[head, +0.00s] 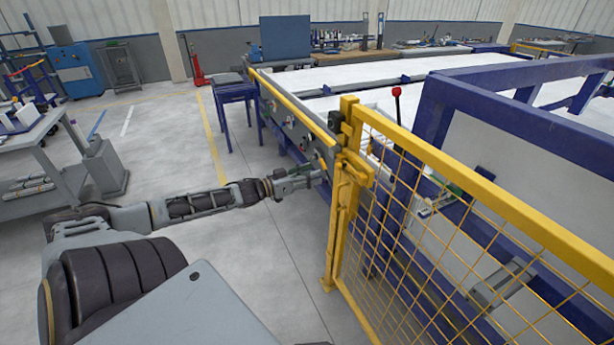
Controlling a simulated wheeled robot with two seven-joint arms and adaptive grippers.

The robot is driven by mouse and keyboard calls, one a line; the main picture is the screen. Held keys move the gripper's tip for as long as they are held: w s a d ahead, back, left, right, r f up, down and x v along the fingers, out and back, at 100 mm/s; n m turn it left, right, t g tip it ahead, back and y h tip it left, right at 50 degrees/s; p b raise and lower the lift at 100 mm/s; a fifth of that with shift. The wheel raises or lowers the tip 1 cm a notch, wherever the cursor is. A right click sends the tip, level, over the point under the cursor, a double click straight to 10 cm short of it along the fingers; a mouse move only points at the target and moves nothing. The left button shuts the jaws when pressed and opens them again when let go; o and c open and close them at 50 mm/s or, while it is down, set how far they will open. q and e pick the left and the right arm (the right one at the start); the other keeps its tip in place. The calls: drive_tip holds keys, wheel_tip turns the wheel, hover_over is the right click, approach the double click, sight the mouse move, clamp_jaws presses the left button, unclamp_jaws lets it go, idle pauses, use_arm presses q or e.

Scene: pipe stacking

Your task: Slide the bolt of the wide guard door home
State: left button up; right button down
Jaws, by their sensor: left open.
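The wide guard door (470,235) is a yellow frame with wire mesh, filling the right of the head view. Its near upright meets a yellow post (337,225). Yellow latch hardware (357,168) sits near the top of that upright. I cannot make out the bolt itself or how far it is slid. My left gripper (313,178) is open, with its fingers pointing right towards the post, just left of the latch hardware. Whether its fingertips touch anything is unclear. My right gripper is not in view.
Behind the post runs a yellow rail with a grey panel (285,115). Blue machine framing (520,120) and a red-knobbed lever (397,92) stand beyond the mesh. A blue table (236,92) stands farther back. A grey cart (40,150) is at left. The floor between is clear.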

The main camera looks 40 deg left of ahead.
use_arm(q)
drive_tip(key=shift+s+a, duration=0.15)
drive_tip(key=shift+s, duration=0.25)
idle(0.4)
drive_tip(key=shift+m, duration=0.3)
